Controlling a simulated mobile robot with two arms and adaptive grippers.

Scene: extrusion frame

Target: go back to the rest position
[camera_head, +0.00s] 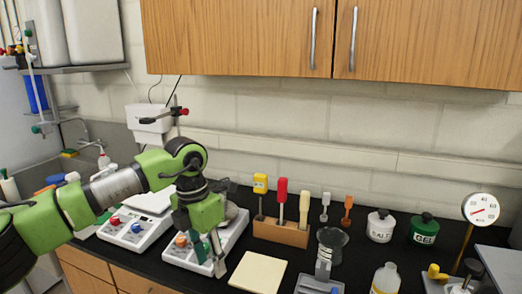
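My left arm comes in from the left, green with dark joints and a silver link. Its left gripper (209,252) points down over the front of a white device with coloured knobs (232,240), left of the middle of the black bench. The fingers are small and partly overlap in this view, so I cannot tell how far apart they are or whether they touch the device. My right gripper is not in view.
A wooden rack (281,233) with upright tools stands right of the arm. A cream square pad (258,271) lies in front. A dark-rimmed beaker (332,241), jars (422,229) and a dial gauge (482,209) stand farther right. Wooden cabinets (235,35) hang above.

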